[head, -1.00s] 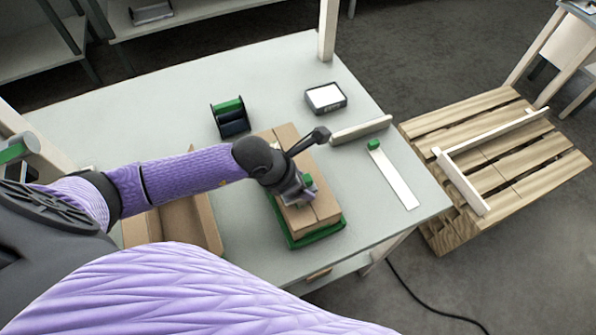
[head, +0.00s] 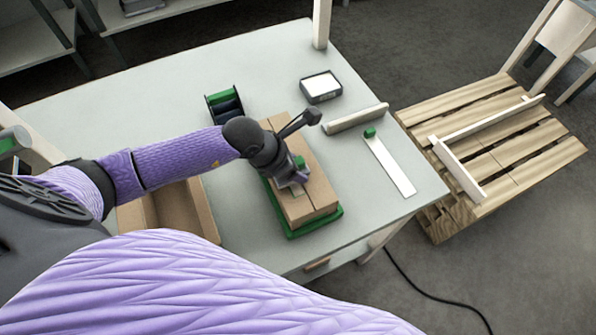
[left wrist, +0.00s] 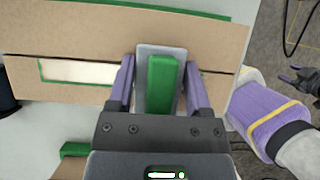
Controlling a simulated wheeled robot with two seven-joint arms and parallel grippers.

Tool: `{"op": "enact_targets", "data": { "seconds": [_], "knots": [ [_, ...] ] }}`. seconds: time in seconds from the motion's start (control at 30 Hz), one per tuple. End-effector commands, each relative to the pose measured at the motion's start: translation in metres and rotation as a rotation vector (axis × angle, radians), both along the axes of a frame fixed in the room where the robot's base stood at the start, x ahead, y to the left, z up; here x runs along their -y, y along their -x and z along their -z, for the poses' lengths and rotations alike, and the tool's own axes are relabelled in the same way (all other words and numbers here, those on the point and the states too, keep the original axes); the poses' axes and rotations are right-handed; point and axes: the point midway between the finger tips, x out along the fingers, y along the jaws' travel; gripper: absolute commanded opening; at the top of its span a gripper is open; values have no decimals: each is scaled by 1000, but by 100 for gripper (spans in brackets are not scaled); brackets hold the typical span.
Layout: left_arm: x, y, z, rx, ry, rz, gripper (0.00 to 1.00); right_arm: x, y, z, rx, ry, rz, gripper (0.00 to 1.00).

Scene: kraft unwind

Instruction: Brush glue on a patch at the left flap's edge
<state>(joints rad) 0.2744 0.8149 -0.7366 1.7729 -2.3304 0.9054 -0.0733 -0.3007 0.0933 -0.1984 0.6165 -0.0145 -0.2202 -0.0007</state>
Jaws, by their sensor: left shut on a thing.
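A closed brown carton (head: 318,190) lies on a green tray (head: 318,224), its two top flaps meeting at a seam. It also shows in the left wrist view (left wrist: 205,42). My left gripper (head: 296,172) is over the carton top, shut on a tool with a green handle (left wrist: 162,82) and a flat grey plate (left wrist: 147,52). The plate hides part of the seam; I cannot tell whether it touches the cardboard. A pale patch (left wrist: 80,71) with a green outline lies along the seam, left of the tool in the wrist view. A dark jaw-like part (left wrist: 300,80), perhaps my right gripper, is at the right edge.
A green-and-black spool holder (head: 225,106) and a small scale-like device (head: 321,87) stand behind the carton. A pale bar (head: 356,118) and a white strip with a green knob (head: 392,168) lie to its right. An open carton (head: 205,212) is left. A pallet (head: 490,150) stands beyond the table (head: 130,95).

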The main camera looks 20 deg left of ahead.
Motion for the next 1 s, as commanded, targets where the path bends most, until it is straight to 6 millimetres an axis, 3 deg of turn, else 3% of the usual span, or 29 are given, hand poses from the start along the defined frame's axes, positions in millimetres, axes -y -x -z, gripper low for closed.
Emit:
{"op": "enact_targets", "data": {
  "seconds": [1.0],
  "knots": [
    [-42, -36, 3, 0, -2, -2, 17, 0, 3, 36, -7, 0, 0, 59]
  ]
}}
